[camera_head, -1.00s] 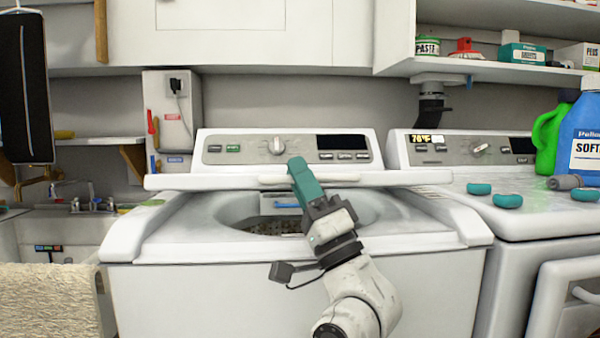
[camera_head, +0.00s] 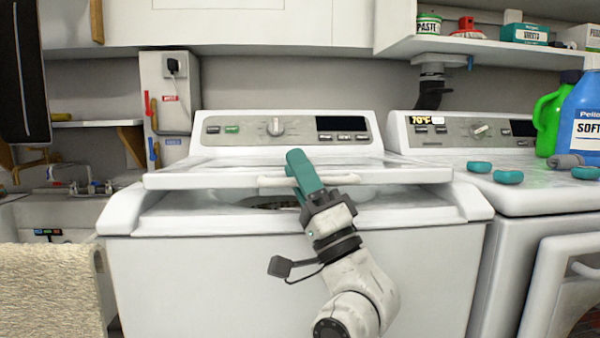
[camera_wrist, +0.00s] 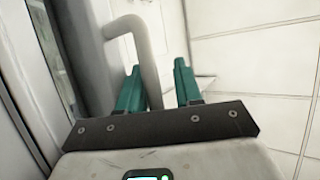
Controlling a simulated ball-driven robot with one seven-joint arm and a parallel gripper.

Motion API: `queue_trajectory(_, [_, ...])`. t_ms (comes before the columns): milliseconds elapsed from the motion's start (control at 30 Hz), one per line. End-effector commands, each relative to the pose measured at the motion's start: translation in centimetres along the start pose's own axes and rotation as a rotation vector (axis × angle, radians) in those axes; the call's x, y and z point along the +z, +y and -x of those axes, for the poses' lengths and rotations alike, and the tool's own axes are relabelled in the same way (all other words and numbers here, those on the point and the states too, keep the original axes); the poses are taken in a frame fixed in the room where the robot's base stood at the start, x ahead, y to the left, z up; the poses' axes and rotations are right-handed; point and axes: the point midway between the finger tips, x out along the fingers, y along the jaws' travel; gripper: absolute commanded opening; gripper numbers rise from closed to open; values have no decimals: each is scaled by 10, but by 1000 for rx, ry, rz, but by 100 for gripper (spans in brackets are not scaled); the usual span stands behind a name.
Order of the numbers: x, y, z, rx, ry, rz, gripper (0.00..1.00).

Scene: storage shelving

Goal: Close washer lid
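The white washer (camera_head: 280,270) stands in the middle of the head view. Its white lid (camera_head: 215,172) is partly open and low, with its top surface showing. A gap with the dark drum opening (camera_head: 275,203) shows beneath its front edge. A pale bar handle (camera_head: 340,180) runs along that edge; it also shows in the wrist view (camera_wrist: 149,62). My gripper (camera_head: 297,157) is at the handle, with teal fingers. In the wrist view my gripper (camera_wrist: 157,72) has its fingers apart, with part of the handle between them, close to the left finger and clear of the right one.
A second machine (camera_head: 530,190) stands close on the right, with teal pods (camera_head: 508,177), a blue softener bottle (camera_head: 578,125) and a green bottle on top. A shelf hangs above it. A sink (camera_head: 50,210) is at the left, behind a beige textured item (camera_head: 50,290).

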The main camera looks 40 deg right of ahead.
Motion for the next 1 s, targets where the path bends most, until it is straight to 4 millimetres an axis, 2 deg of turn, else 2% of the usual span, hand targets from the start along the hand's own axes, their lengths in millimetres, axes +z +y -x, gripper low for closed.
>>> queue_trajectory(67, [0,-1,0,-2,1,0,41])
queue_trajectory(300, [-1,-1,0,-3,2,1,41])
queue_trajectory(433, [-1,-1,8,-3,2,2,41])
queue_trajectory(567, [-2,0,27,-2,4,3,41])
queue_trajectory(800, [-1,0,77,-5,7,4,41])
queue_trajectory(1000, [-1,-1,102,-6,7,3,41])
